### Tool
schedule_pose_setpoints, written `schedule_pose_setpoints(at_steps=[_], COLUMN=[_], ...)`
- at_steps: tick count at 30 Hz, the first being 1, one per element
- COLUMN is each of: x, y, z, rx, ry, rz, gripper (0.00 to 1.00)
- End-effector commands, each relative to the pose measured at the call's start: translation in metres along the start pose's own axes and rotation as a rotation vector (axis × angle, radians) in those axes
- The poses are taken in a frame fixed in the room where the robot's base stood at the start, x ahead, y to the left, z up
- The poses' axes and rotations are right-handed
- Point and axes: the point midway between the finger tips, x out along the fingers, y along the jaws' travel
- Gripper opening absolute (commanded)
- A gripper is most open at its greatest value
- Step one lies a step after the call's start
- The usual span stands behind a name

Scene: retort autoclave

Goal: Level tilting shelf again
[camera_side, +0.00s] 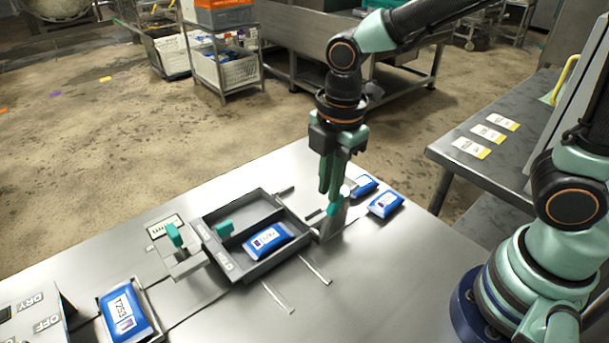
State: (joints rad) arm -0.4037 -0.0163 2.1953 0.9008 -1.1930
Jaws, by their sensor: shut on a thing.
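My gripper (329,200) points down at the right of the worktop, with its teal fingers together. They are closed at the upper part of a small steeply tilted grey plate (334,223), which may be the shelf; a teal piece there is hard to tell from the fingertips. The plate stands just right of a dark grey two-compartment tray (213,261). A blue-and-white pouch (267,241) lies in the tray's front right compartment; the back compartment looks empty. Two more blue pouches, one farther back (364,186) and one nearer (386,204), lie right of the plate.
Teal knobs stand on a bracket (175,235) and at the tray's left part (224,228). A larger blue pouch (126,310) lies in a holder at front left, beside a labelled panel (38,312). Thin rails (314,269) lie in front of the tray.

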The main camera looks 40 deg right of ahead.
Motion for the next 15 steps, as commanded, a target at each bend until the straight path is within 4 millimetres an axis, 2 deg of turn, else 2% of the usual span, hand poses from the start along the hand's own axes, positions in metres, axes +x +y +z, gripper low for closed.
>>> schedule_pose_setpoints(at_steps=[1, 5, 8, 15], x=[0.007, 0.006, 0.003, -0.012], y=[-0.009, -0.009, -0.007, 0.000], z=[0.015, 0.012, 0.004, -0.035], rx=[0.028, 0.026, 0.019, -0.003], ry=[-0.020, -0.019, -0.017, 0.001], rz=[-0.048, -0.046, -0.042, -0.011], gripper=[0.00, 0.00, 0.00, 0.00])
